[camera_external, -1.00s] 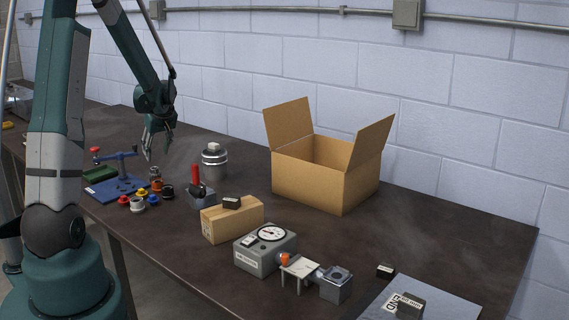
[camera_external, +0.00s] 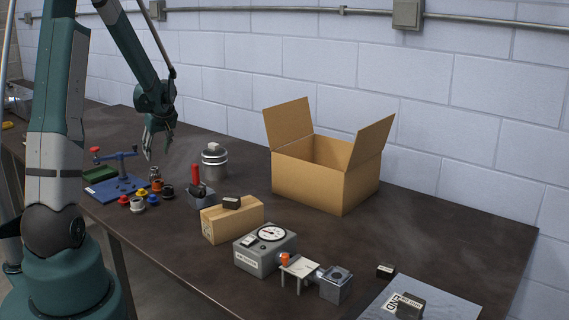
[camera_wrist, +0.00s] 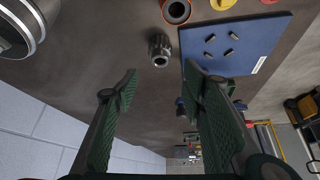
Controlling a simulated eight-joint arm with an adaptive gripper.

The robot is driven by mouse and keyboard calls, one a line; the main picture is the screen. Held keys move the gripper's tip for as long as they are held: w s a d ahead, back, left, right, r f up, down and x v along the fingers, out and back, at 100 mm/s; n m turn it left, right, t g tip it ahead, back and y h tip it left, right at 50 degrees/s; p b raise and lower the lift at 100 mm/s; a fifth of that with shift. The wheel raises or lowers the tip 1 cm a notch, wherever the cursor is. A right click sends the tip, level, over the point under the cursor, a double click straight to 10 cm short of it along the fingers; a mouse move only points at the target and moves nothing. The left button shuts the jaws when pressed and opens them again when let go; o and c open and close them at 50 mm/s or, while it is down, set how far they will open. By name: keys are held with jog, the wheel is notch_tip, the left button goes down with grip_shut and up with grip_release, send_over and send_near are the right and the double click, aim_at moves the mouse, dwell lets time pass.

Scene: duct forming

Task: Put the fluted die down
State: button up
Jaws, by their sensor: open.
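The fluted die (camera_wrist: 159,48), a small dark metallic cylinder with a ribbed side and a hole in its end, stands on the dark table beside the blue board (camera_wrist: 262,42). In the external view a small metallic piece that looks like it (camera_external: 155,173) is just below my gripper (camera_external: 158,148). In the wrist view my gripper (camera_wrist: 163,82) is open, with its two green ridged fingers spread apart and nothing between them. The die lies just beyond the fingertips and appears clear of both.
The blue board bears several short pins and a lever tool (camera_external: 122,158). Several coloured collars (camera_external: 138,205) lie close by. A metal canister (camera_external: 214,162) and a red-handled tool (camera_external: 197,182) stand to the right. An open cardboard box (camera_external: 320,185) is farther right.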

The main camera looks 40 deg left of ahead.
jog(key=s+d+r+m+t+h, duration=0.15)
jog(key=d+r, duration=0.35)
jog(key=d, duration=0.5)
jog(key=s+d+r+m+t, duration=0.1)
jog(key=d+r+m, duration=0.3)
jog(key=d, duration=0.5)
jog(key=s+d+r+m+t+h, duration=0.1)
jog(key=d+r+m, duration=0.1)
jog(key=d+r, duration=0.6)
jog(key=s+d+m+t+h, duration=0.1)
jog(key=s+d+m, duration=0.3)
jog(key=s+d, duration=0.4)
jog(key=s+d+m+t+h, duration=0.1)
jog(key=s+d+m, duration=0.3)
jog(key=s+d, duration=0.5)
jog(key=shift+d+r+h, duration=0.2)
jog(key=shift+d+h, duration=0.45)
jog(key=shift+d, duration=3.45)
jog(key=shift+t, duration=0.25)
jog(key=shift+f+b, duration=0.7)
